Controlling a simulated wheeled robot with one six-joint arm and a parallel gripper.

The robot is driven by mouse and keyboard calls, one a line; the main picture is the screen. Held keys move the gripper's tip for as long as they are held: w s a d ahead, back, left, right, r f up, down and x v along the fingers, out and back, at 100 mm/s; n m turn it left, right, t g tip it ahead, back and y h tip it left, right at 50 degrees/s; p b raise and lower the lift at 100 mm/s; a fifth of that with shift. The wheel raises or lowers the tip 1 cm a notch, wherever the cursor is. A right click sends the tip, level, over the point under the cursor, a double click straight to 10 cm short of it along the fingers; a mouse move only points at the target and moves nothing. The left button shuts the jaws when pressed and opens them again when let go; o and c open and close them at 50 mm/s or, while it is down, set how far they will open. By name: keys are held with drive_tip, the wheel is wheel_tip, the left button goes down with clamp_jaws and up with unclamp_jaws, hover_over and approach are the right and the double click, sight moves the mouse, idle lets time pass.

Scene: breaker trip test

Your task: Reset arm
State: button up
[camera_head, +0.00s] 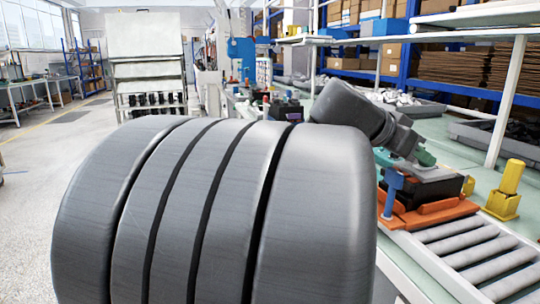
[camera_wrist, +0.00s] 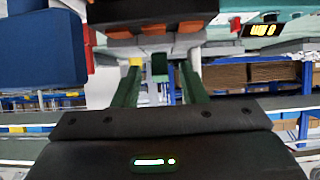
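The large dark grey rounded links of my own arm fill the lower left and middle of the head view. The arm reaches right, toward a black device (camera_head: 428,190) on an orange base (camera_head: 440,214) beside the rollers. My gripper (camera_wrist: 160,72) shows in the wrist view with its two green fingers apart and nothing clearly held between them. A dark block with orange parts (camera_wrist: 152,12) is at the top of the wrist view, beyond the fingers. In the head view the arm's end partly hides the fingers, and their contact with the device cannot be told.
A blue post (camera_head: 392,192) stands at the orange base's left. A yellow post (camera_head: 509,188) stands at its right. A roller conveyor (camera_head: 470,255) runs in front. Grey trays lie on the green bench behind, under a white shelf frame (camera_head: 506,100). The floor (camera_head: 40,190) at left is clear.

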drive_tip(key=shift+d+f, duration=0.1)
drive_tip(key=shift+d, duration=0.05)
drive_tip(key=p+v, duration=0.3)
drive_tip(key=v, duration=1.1)
drive_tip(key=b+x, duration=0.3)
drive_tip(key=x, duration=1.1)
drive_tip(key=shift+d+r+p, duration=0.1)
drive_tip(key=shift+r+p, duration=0.2)
drive_tip(key=shift+p, duration=0.25)
drive_tip(key=shift+r+y+p, duration=0.15)
drive_tip(key=shift+y+p, duration=0.15)
drive_tip(key=shift+p, duration=0.6)
drive_tip(key=shift+w+d+p, duration=0.1)
drive_tip(key=shift+p, duration=0.35)
drive_tip(key=y+p, duration=0.1)
drive_tip(key=p, duration=0.3)
drive_tip(key=d+g+y+p, duration=0.1)
drive_tip(key=p, duration=0.3)
drive_tip(key=r+y+p, duration=0.1)
drive_tip(key=p, duration=0.3)
drive_tip(key=shift+w+d+y+p, duration=0.2)
drive_tip(key=shift+d+y+p, duration=0.15)
drive_tip(key=shift+y+p, duration=0.05)
drive_tip(key=y+p, duration=0.1)
drive_tip(key=p, duration=0.2)
drive_tip(key=shift+w+d+g, duration=0.1)
drive_tip(key=shift+d+g, duration=0.2)
